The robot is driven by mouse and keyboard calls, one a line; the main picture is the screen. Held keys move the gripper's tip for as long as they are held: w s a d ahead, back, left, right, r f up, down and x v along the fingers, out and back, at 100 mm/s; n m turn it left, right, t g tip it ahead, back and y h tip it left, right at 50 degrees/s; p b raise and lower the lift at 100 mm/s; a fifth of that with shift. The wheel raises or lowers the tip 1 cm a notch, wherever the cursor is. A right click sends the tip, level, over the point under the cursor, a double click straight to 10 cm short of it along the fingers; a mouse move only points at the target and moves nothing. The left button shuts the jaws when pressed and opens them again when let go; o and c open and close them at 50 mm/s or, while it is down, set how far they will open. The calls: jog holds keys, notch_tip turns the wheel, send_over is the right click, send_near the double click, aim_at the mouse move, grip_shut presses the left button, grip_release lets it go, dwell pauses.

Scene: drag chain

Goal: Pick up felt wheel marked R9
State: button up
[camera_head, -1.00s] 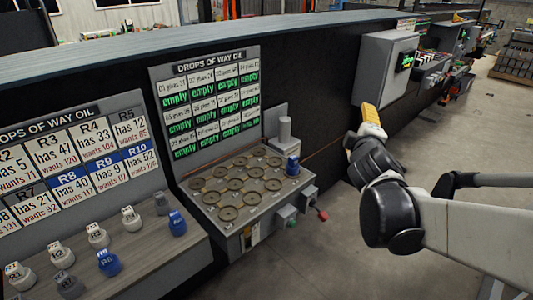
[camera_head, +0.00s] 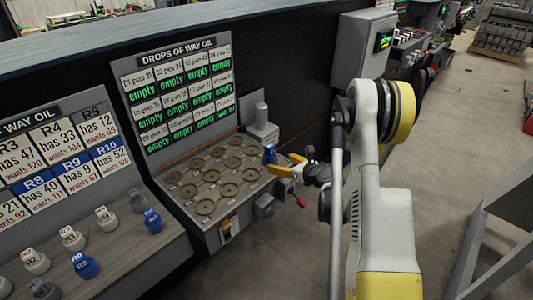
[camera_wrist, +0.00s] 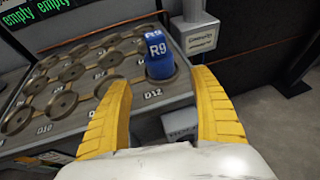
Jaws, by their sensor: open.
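The felt wheel marked R9 (camera_wrist: 160,66) is a blue knob-like piece with a white label. It stands upright at the spot labelled D12, at the right front corner of the panel of round recesses (camera_wrist: 70,124). In the head view the blue wheel (camera_head: 270,153) shows at the panel's right edge, just beyond my fingertips. My gripper (camera_wrist: 162,80) is open, its two yellow fingers spread left and right of the wheel in the wrist view. The gripper (camera_head: 291,166) also shows in the head view, partly overlapping. Whether the fingers touch the wheel is not clear.
A grey post on a box (camera_wrist: 190,32) stands close behind the wheel. A board (camera_head: 178,95) reading "empty" rises behind the panel. More blue, white and grey wheels stand on the left bench (camera_head: 120,250). Open floor lies to the right.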

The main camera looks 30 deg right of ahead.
aim_at(274, 157)
jog(key=b+x, duration=0.1)
jog(key=x, duration=0.1)
jog(key=shift+w+f, duration=0.15)
jog(key=shift+w, duration=0.2)
jog(key=b+x, duration=0.1)
jog(key=x, duration=0.2)
jog(key=r+b+x, duration=0.1)
jog(key=x, duration=0.1)
jog(key=shift+w+f, duration=0.15)
jog(key=shift+w, duration=0.35)
jog(key=c, duration=1.3)
jog(key=shift+c, duration=0.2)
